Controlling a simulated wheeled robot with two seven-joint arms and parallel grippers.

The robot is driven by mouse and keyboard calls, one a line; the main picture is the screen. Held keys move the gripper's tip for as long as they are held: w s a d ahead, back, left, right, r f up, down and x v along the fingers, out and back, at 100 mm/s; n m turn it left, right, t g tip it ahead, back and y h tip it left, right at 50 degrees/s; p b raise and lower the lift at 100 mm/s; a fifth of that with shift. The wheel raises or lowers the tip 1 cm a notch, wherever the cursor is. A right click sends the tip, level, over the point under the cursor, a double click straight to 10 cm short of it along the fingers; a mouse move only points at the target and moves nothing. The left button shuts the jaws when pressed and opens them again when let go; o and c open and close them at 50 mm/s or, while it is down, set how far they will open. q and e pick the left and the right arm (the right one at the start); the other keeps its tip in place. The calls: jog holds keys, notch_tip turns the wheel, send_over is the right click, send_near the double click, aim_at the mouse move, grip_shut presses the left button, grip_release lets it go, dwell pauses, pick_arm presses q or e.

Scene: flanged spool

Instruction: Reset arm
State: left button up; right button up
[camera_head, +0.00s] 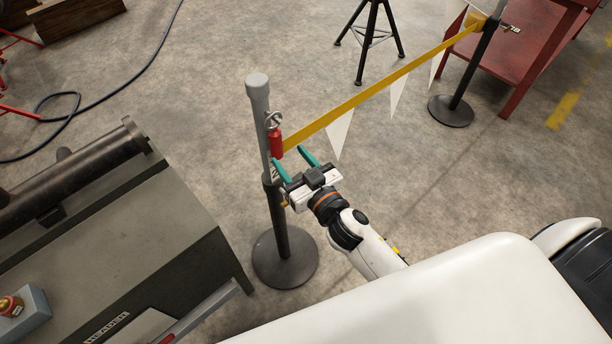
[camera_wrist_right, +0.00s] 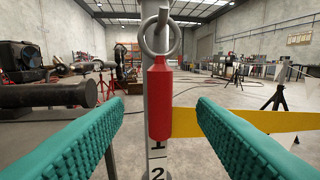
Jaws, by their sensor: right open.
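My right gripper (camera_head: 294,160) is open, with its teal fingers pointing at the post. The fingers also show in the right wrist view (camera_wrist_right: 160,125), apart on both sides and empty between. A red cylinder with a metal ring (camera_head: 275,141) sits at the grey post (camera_head: 259,110), just beyond the fingertips. In the right wrist view the red cylinder (camera_wrist_right: 160,98) is upright in front of the post, between the fingers but farther off. The yellow tape (camera_head: 350,103) runs from it. My left gripper is not in view.
The near post's round black base (camera_head: 286,262) stands on the floor below my right gripper. A grey machine bench (camera_head: 150,240) with a dark pipe is at left. A second post (camera_head: 470,75) and a red table (camera_head: 525,50) are far right. White pennants hang from the tape.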

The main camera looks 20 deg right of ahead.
jog(key=s+d, duration=0.1)
jog(key=s, duration=0.5)
jog(key=shift+b, duration=0.4)
jog(key=s+d+f+g+h+p, duration=0.1)
jog(key=s+d+f+g, duration=0.2)
jog(key=f, duration=1.1)
jog(key=s+f+g+h+p, duration=0.1)
jog(key=s+f+g, duration=0.3)
jog(key=f, duration=1.1)
jog(key=s+d+f+g, duration=0.2)
jog(key=s+f+g, duration=0.2)
jog(key=s+f, duration=0.5)
jog(key=s+d+f+g+h+p, duration=0.1)
jog(key=s+f+g, duration=0.4)
jog(key=s, duration=1.3)
notch_tip(320, 180, down, 5)
jog(key=shift+s+d+r+g, duration=0.2)
jog(key=shift+d+g, duration=0.1)
jog(key=shift+d, duration=0.35)
jog(key=shift+w, duration=0.1)
